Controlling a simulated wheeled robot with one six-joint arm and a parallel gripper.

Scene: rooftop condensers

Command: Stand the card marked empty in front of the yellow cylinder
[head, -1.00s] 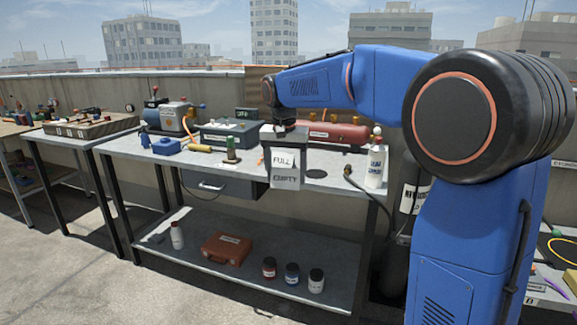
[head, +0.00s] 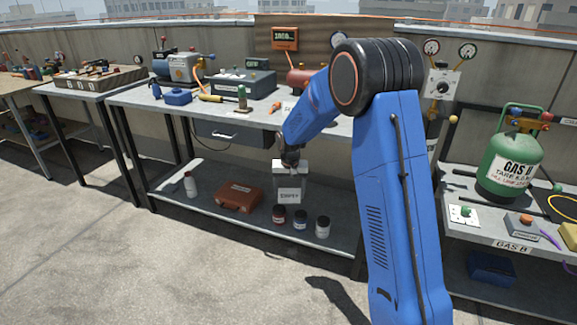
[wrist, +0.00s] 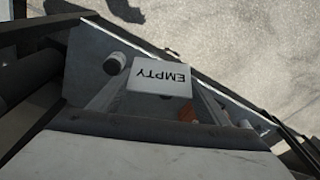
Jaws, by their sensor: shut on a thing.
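The white card marked EMPTY (head: 290,196) is held by my gripper (head: 291,178) in front of the bench's lower shelf, its lettering towards the head camera. In the wrist view, the card (wrist: 160,77) sits between the fingers of my shut gripper (wrist: 158,92), its lettering upside down. Its lower edge appears clear of the shelf, though the exact gap is unclear. No large yellow cylinder can be made out; my arm hides part of the bench's right side. A small yellow cylindrical thing (head: 211,98) lies on the bench top.
The lower shelf (head: 185,205) bears a white bottle (head: 190,184), an orange case (head: 239,196) and several jars (head: 300,219) close to the card. The bench top (head: 130,98) is above my gripper. A green gas tank (head: 508,165) stands on the right-hand bench.

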